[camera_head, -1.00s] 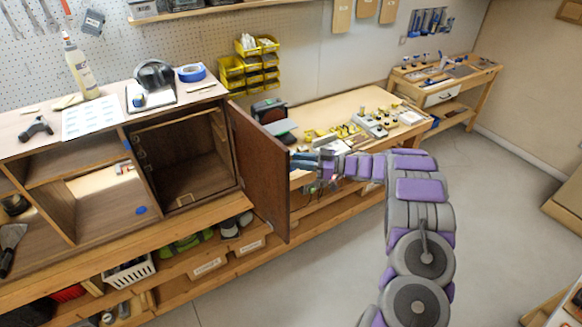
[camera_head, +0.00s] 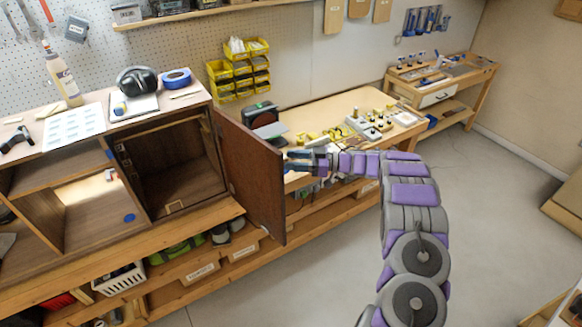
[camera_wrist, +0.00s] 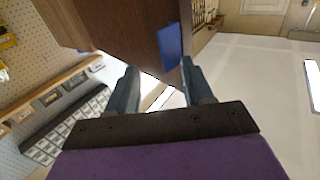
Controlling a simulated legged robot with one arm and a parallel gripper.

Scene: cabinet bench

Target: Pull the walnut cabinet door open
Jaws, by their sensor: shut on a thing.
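The walnut cabinet door (camera_head: 252,172) stands swung well out from the right side of the open cabinet (camera_head: 172,168), and the dark inside shows. My gripper (camera_head: 298,160) is at the door's free edge, on its far side from the cabinet opening. In the wrist view, the two fingers of my gripper (camera_wrist: 158,75) stand apart at the brown door (camera_wrist: 115,25), with a blue patch (camera_wrist: 169,46) near its edge. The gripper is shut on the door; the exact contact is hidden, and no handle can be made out.
The door and gripper are close to a workbench (camera_head: 345,105) carrying small parts and yellow-black tools. A lower shelf with bins (camera_head: 200,270) runs below the cabinet. Earmuffs (camera_head: 138,80) and blue tape (camera_head: 176,78) sit on top. Open grey floor (camera_head: 330,270) lies in front.

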